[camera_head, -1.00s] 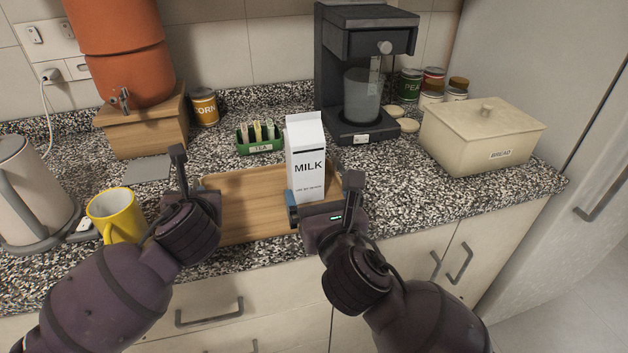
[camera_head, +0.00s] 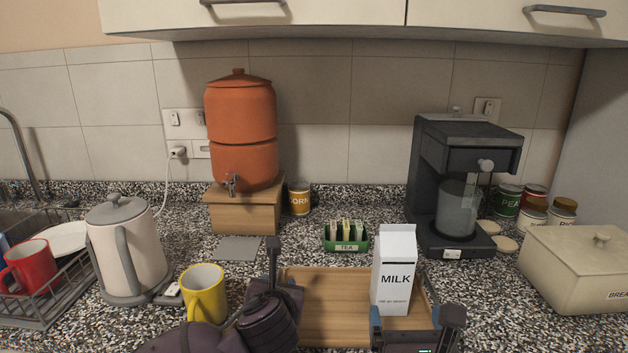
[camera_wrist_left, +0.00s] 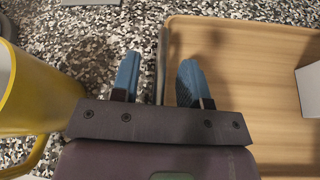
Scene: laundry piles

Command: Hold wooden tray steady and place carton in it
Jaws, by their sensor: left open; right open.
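The white milk carton (camera_head: 395,272) stands upright on the right part of the wooden tray (camera_head: 330,305). A corner of the carton (camera_wrist_left: 311,88) also shows over the tray floor (camera_wrist_left: 240,60) in the left wrist view. My right gripper (camera_head: 415,322) is open at the front of the carton, with its fingers apart near the carton's base; contact cannot be told. My left gripper (camera_wrist_left: 158,75) is open at the tray's left rim, one finger outside the rim and one over the inside. In the head view its fingers are partly hidden by my arm.
A yellow mug (camera_head: 204,295) stands close to the left of my left gripper. A green tea box (camera_head: 346,240) sits behind the tray, a coffee machine (camera_head: 462,170) behind the carton, and a bread box (camera_head: 585,268) to the right. A kettle (camera_head: 127,250) stands further left.

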